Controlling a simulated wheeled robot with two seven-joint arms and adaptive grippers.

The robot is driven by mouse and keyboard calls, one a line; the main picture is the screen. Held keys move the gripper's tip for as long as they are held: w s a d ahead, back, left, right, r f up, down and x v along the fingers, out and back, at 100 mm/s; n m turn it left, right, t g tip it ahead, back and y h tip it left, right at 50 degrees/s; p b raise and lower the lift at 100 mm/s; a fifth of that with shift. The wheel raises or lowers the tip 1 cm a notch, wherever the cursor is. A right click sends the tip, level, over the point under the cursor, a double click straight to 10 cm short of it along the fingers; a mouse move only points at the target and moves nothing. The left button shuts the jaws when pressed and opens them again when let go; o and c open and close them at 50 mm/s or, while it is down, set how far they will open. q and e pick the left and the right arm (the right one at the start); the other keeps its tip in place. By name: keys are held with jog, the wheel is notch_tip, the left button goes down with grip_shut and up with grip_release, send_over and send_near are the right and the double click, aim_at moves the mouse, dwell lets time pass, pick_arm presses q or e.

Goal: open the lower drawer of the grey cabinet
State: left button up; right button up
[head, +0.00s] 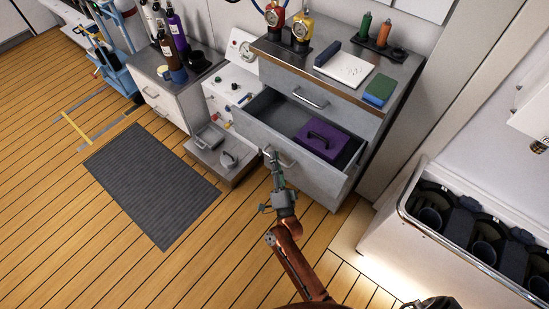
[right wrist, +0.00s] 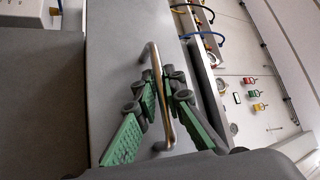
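The grey cabinet (head: 330,185) stands at the back, right of the middle in the head view. Its upper drawer (head: 345,112) is shut. Its lower drawer (head: 250,131) is pulled out, with a purple case (head: 322,139) inside. My right gripper (head: 271,158) is at the lower drawer's handle (head: 285,162). In the right wrist view the metal handle (right wrist: 154,58) runs between the green-padded fingers, which are drawn in close on both sides of it. Contact of the pads is partly hidden. My left gripper is out of view.
A low box (head: 222,160) stands on the floor left of the cabinet, beside a dark mat (head: 150,185). A white bin (head: 440,250) with dark contents stands at the right. Wooden floor in front of the drawer is free.

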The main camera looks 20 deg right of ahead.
jog(key=shift+o, duration=0.6)
jog(key=v, duration=0.8)
